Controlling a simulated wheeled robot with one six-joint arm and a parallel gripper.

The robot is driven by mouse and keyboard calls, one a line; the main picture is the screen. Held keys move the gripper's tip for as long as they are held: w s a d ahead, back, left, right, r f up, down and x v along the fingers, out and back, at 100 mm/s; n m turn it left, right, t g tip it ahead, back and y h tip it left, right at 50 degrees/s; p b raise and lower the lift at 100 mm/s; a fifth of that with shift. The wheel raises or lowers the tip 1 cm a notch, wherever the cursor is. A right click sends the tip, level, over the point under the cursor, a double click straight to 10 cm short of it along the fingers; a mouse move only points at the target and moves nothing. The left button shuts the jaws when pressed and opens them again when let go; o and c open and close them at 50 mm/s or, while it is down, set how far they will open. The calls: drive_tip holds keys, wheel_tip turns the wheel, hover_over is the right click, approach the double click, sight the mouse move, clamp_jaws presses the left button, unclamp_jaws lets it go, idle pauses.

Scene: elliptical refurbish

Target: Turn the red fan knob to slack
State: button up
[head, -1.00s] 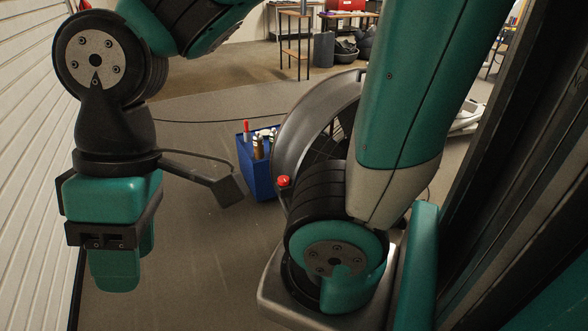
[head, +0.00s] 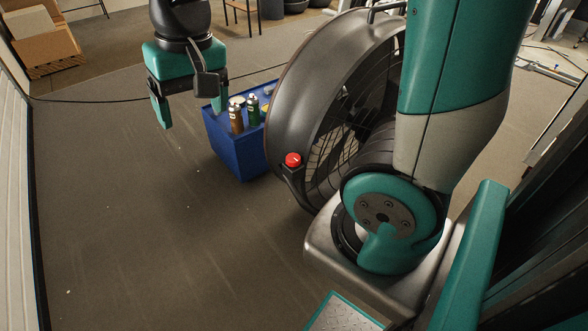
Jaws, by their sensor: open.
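The red fan knob (head: 293,160) sits on a dark bracket at the lower left of the large drum fan (head: 290,110). The fan has a dark round housing and a wire grille, partly hidden behind my arm. A small light mark shows on the knob's face; its exact setting is too small to read. My gripper (head: 192,115) hangs at the upper left, fingers pointing down and apart, with nothing between them. In the picture it is up and left of the knob, clear of it, near the blue crate.
A blue crate (head: 240,160) with several spray cans on top stands on the floor left of the fan. A cable runs across the floor behind. Cardboard boxes (head: 45,48) are at the far upper left. The floor at left and front is clear.

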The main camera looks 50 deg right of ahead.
drive_tip(key=w+d+f+m+g+h+b, duration=0.1)
drive_tip(key=w+d+f+m+h+b, duration=0.1)
drive_tip(key=w+d+f+m+b, duration=0.45)
drive_tip(key=w+d+f+m+h+b, duration=0.1)
drive_tip(key=w+d+f+m+b, duration=0.15)
drive_tip(key=d+f+m, duration=0.45)
drive_tip(key=m+g+h+b, duration=0.2)
drive_tip(key=m+b, duration=0.5)
approach(293, 157)
drive_tip(key=b+x, duration=0.4)
drive_tip(key=x, duration=0.4)
drive_tip(key=shift+f, duration=0.1)
drive_tip(key=shift+s+d+f+b, duration=0.25)
drive_tip(key=shift+f+b, duration=0.1)
drive_tip(key=shift+f, duration=0.25)
drive_tip(key=shift+w, duration=0.1)
drive_tip(key=shift+c, duration=0.3)
drive_tip(key=c, duration=0.9)
